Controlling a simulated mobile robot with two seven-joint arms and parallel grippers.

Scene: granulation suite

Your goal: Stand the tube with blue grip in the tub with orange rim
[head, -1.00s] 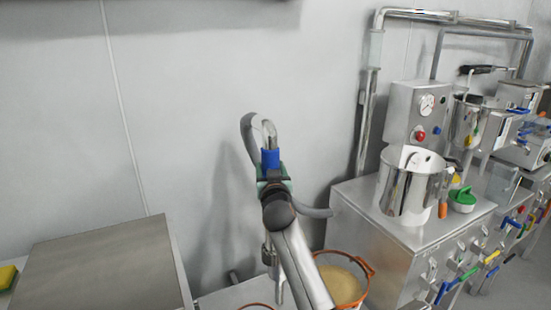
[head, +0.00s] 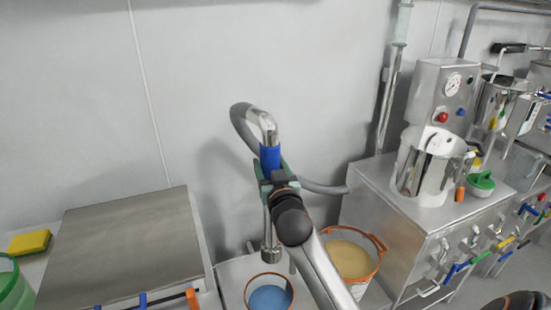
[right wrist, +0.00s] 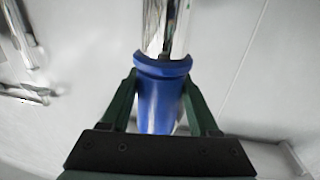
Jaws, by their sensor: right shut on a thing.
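The tube with blue grip (head: 269,158) is a bent steel pipe with a grey hose at its top. My right gripper (head: 272,178) is shut on the blue grip, which also shows between the fingers in the right wrist view (right wrist: 158,100). The tube hangs about upright, its steel lower end (head: 271,253) in front of the wall. An orange-rimmed tub with tan contents (head: 379,243) stands to the right, partly behind my right arm. A smaller round tub with blue contents and a reddish-orange rim (head: 248,293) shows below the tube's end. My left gripper is out of view.
A steel cabinet (head: 385,245) with a steel jug (head: 422,175) and coloured valve handles stands at right. A flat steel top (head: 130,245) and a yellow sponge (head: 29,242) are at left. The grey hose (head: 320,188) runs rightward behind my arm.

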